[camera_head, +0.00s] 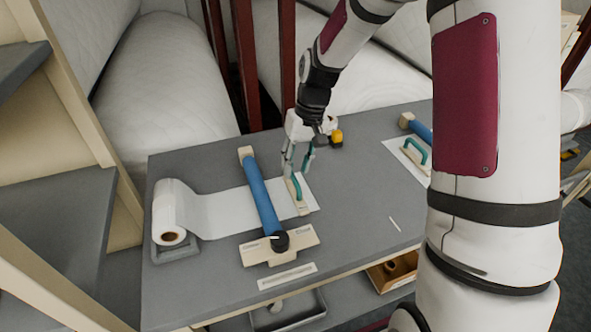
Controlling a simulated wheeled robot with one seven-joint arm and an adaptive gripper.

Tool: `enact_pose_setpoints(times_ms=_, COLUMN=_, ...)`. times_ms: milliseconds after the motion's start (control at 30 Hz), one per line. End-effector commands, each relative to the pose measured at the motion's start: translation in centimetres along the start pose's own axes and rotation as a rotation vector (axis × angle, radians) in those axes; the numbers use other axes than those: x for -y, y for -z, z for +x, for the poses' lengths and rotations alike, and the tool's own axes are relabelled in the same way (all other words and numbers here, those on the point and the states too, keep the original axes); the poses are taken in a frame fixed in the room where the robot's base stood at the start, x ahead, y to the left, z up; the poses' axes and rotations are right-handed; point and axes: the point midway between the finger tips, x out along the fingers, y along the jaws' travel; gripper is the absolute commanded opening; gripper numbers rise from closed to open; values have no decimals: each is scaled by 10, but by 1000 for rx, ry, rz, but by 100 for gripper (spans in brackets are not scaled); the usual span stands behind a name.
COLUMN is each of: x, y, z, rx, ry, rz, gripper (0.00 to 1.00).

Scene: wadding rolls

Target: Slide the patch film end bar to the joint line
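The patch film end bar is a pale wooden bar (303,208) with a teal handle (294,189). It lies at the right end of a white film strip (228,211) on the grey table (347,185). The strip comes from a white film roll (172,207) at the left and passes under a blue roller bar (262,193). My gripper (297,171) points down just above the teal handle, with a gap between its fingers. Contact with the handle is too small to tell. I cannot identify the joint line with certainty.
A second teal-handled bar (414,152) on a white sheet and another blue roller (418,128) are at the right. A wooden block (292,246) sits below the roller's near end. A pale label strip (287,276) lies near the front edge. Large white rolls (160,80) stand behind.

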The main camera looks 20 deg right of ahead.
Motion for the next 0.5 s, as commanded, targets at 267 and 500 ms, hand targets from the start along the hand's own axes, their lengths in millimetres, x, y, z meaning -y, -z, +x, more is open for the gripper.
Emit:
enact_pose_setpoints(times_ms=267, x=0, y=0, z=22, rx=1, ry=0, rz=1, gripper=31)
enact_pose_setpoints(times_ms=500, x=0, y=0, z=23, rx=0, ry=0, rz=1, gripper=31)
